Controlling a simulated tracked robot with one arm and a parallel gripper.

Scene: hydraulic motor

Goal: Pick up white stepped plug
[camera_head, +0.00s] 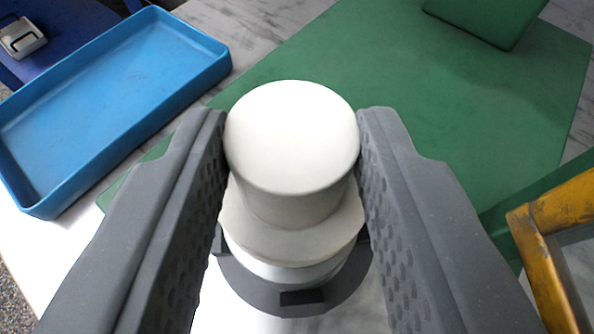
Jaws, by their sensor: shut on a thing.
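The white stepped plug (292,140) is in the middle of the head camera view, with a round top and a wider step below it. My gripper (292,135) has one grey finger on each side of the plug, and both fingers press against its upper part. My gripper is shut on the plug. Below the step, a pale ring and a dark round part with notches show. I cannot tell whether the plug rests on them or is clear of them.
A blue tray (35,196), empty as far as it shows, is at the upper left. A green mat (420,110) covers the upper right, with a green block (490,18) on it. A yellow metal frame (535,250) is close by at the right. A metal latch (20,38) is at the far left.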

